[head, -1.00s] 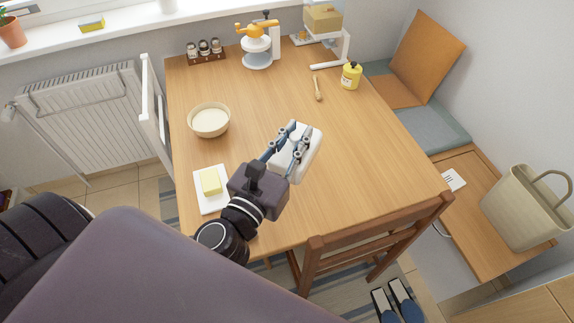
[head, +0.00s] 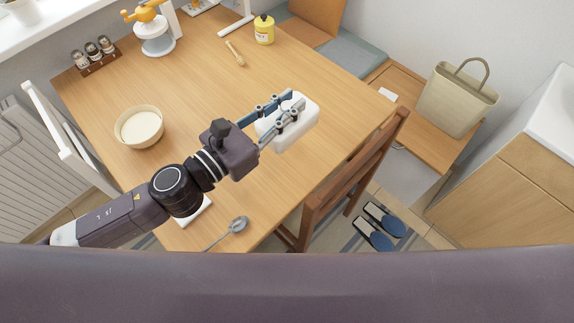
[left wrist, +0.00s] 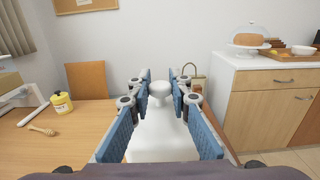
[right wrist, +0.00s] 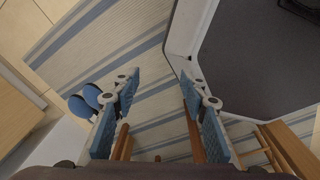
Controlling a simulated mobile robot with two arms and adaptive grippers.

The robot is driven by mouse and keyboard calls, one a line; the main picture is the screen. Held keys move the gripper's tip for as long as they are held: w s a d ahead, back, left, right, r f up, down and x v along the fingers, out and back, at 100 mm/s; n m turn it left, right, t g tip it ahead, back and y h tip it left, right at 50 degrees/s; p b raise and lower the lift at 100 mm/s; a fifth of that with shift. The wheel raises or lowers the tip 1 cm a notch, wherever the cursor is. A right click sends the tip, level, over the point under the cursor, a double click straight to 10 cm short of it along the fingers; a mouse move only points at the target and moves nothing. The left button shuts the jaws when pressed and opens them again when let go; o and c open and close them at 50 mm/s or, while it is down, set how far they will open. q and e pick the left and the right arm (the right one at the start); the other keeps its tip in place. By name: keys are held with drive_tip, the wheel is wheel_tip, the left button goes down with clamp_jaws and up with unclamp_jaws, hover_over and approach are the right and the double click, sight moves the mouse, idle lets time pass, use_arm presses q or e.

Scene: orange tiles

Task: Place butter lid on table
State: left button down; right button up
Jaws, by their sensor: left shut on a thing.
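The white butter lid (head: 300,127) is in my left gripper (head: 285,112), over the right part of the wooden table (head: 205,85) in the head view. The fingers are shut on it. In the left wrist view the lid (left wrist: 160,140) with its round knob sits between the blue fingers (left wrist: 160,115). I cannot tell whether its underside touches the table. The white butter dish (head: 195,212) is mostly hidden under my left arm, and the butter is hidden. My right gripper (right wrist: 160,95) shows in the right wrist view, open and empty, above the striped rug and chair.
A cream bowl (head: 139,127), a spoon (head: 238,225), a spice rack (head: 97,58), a yellow bottle (head: 264,30) and a honey dipper (head: 236,54) are on the table. A wooden chair (head: 352,175) stands at the right edge. The table's middle is clear.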

use_arm(q)
drive_tip(key=shift+d+f+b, duration=0.1)
drive_tip(key=shift+f+b, duration=2.7)
drive_tip(key=shift+f, duration=6.9)
use_arm(e)
drive_tip(key=f, duration=0.4)
drive_tip(key=a+f, duration=0.1)
drive_tip(key=f, duration=0.1)
use_arm(q)
drive_tip(key=shift+f, duration=0.15)
drive_tip(key=c, duration=2.2)
unclamp_jaws()
drive_tip(key=o, duration=0.4)
use_arm(e)
drive_tip(key=shift+a+f, duration=0.15)
drive_tip(key=shift+a, duration=0.1)
